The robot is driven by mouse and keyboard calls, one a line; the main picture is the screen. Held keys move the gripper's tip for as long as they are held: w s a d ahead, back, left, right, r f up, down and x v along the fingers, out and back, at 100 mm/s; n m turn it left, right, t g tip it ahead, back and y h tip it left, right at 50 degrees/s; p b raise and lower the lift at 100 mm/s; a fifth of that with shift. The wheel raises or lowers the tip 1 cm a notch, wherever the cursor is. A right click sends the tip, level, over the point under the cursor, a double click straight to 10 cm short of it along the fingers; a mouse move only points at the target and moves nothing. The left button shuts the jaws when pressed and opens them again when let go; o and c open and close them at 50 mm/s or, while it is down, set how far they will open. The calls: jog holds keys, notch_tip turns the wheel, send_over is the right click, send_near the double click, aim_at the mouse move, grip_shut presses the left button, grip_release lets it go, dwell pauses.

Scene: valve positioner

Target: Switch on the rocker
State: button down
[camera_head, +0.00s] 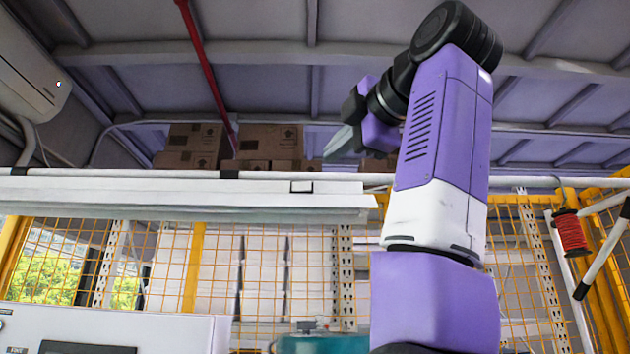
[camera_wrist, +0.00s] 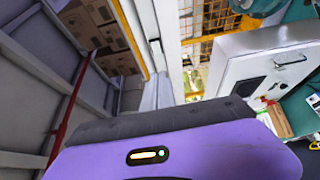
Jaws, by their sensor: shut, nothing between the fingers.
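I cannot make out the rocker in either view. A pale grey box (camera_head: 110,328) with a dark plate on its front shows at the lower left of the head view, cut off by the frame. My gripper (camera_head: 338,144) is raised high in the head view, pointing left, with its grey fingers shut and empty. It is well above the box and apart from it. In the wrist view the purple gripper housing fills the lower part and the fingertips cannot be made out. A pale cabinet (camera_wrist: 240,68) with a handle and dark lock shows at the right there.
A white horizontal beam (camera_head: 180,196) runs left of my arm, below the gripper. Cardboard boxes (camera_head: 195,138) sit behind. A yellow mesh fence (camera_head: 195,265) stands at the back. A red spool (camera_head: 570,233) hangs at the right. The air around my gripper looks free.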

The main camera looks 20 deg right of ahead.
jog(key=p, duration=0.3)
send_near(306, 187)
jog(key=w+a, duration=0.3)
jog(key=a, duration=0.1)
jog(key=shift+w+d, duration=1.4)
